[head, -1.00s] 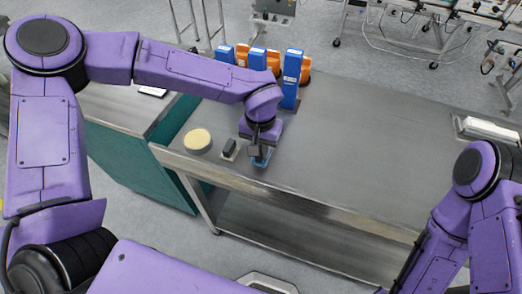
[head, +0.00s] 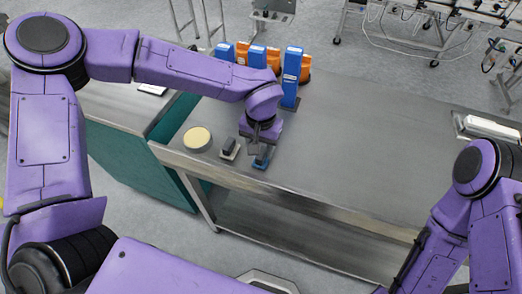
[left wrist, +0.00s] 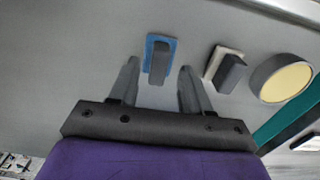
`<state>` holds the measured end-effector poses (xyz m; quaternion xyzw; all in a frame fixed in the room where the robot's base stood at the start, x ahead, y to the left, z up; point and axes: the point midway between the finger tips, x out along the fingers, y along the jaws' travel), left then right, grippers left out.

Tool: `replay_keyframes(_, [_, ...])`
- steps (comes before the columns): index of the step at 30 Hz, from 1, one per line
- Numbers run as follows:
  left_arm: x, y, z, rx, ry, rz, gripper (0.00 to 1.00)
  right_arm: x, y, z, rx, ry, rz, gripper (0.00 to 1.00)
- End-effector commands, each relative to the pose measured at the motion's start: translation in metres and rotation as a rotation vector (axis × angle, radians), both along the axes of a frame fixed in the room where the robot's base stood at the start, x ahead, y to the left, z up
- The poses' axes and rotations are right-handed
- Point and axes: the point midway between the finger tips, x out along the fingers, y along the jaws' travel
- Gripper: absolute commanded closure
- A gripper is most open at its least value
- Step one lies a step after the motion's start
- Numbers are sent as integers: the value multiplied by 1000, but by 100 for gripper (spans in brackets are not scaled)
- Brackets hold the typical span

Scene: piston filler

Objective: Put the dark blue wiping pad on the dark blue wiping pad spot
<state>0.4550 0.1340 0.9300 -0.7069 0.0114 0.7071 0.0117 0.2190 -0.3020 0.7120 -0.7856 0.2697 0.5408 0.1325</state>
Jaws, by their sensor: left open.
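The dark blue wiping pad (left wrist: 150,41) shows in the left wrist view as a blue base with a dark upright grip block on it. In the head view the pad (head: 261,164) rests near the front edge of the grey table. My left gripper (left wrist: 159,66) is open, with its fingers apart on either side of the grip block and visible gaps on both sides. In the head view the left gripper (head: 257,150) is just above and behind the pad. A separate spot mark cannot be told apart from the pad's base. My right gripper is out of view.
A pale pad with a black grip (head: 229,148) and a round cream-topped thing (head: 197,139) stand left of the blue pad. Blue and orange upright things (head: 291,78) stand at the back of the table (head: 370,140). The table's right side is mostly clear.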

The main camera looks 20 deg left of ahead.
Motion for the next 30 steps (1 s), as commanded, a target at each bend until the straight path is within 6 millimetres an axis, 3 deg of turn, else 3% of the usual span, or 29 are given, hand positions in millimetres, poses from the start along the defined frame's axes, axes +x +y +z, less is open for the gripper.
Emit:
replay_keyframes(6, [1, 0, 59, -1, -5, 1, 52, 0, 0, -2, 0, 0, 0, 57])
replay_keyframes(12, [0, 0, 93, -1, -2, 1, 52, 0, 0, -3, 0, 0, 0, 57])
replay_keyframes(30, [0, 0, 100, 0, 0, -1, 52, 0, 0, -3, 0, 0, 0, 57])
